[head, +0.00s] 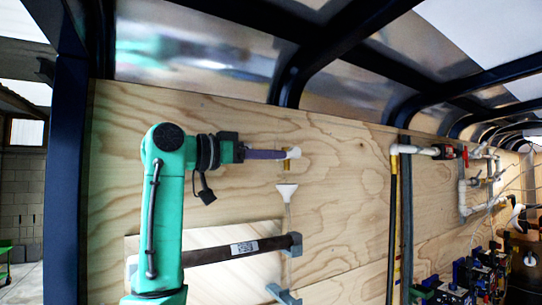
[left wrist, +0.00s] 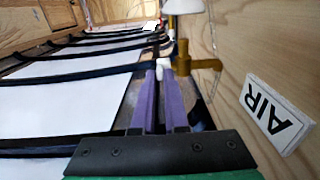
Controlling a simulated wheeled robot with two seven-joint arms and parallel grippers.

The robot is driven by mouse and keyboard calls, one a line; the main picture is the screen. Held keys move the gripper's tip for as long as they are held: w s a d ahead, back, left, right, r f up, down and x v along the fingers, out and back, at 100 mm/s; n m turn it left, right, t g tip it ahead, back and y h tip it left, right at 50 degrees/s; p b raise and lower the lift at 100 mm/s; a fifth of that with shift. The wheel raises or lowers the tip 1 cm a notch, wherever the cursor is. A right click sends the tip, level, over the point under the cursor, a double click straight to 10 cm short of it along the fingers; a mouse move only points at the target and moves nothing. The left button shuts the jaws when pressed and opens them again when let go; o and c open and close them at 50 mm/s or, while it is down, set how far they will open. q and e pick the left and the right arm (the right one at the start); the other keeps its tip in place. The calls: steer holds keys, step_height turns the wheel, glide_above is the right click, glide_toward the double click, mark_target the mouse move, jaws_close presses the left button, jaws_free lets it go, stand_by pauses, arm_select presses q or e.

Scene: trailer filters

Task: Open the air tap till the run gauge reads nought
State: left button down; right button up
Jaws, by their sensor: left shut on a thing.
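My left gripper (head: 288,153) reaches right along the plywood wall, its purple fingers shut on the white end of the air tap (head: 294,152). In the left wrist view the fingertips (left wrist: 160,68) close around that white piece, beside the tap's brass body (left wrist: 195,64). A white sign reading AIR (left wrist: 270,108) is on the wall near the tap. I cannot make out the run gauge or any reading. My right gripper is not in view.
A dark horizontal cylinder (head: 220,252) with a label is lower on the wall. White pipework with a red handle (head: 465,154) is at the right. Dark roof ribs run overhead.

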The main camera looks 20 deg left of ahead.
arm_select(q)
steer(key=f+t+h+b, duration=0.1)
steer(key=b, duration=0.2)
steer(key=f+t+h+b, duration=0.1)
steer(key=t+b, duration=0.1)
steer(key=b, duration=0.1)
steer(key=shift+w+d+h+b, duration=0.2)
steer(key=shift+h+b, duration=0.1)
steer(key=shift+h, duration=0.1)
steer(key=c, duration=0.9)
jaws_free()
steer(key=shift+w, duration=0.1)
steer(key=shift+c, duration=0.2)
steer(key=shift+w+d+f, duration=0.1)
steer(key=shift+w+d, duration=0.1)
steer(key=shift+d, duration=0.05)
steer(key=s+a+f+b, duration=0.1)
steer(key=s+a+b, duration=0.5)
steer(key=s+a, duration=0.3)
steer(key=shift+s+a, duration=0.25)
steer(key=shift+s, duration=0.95)
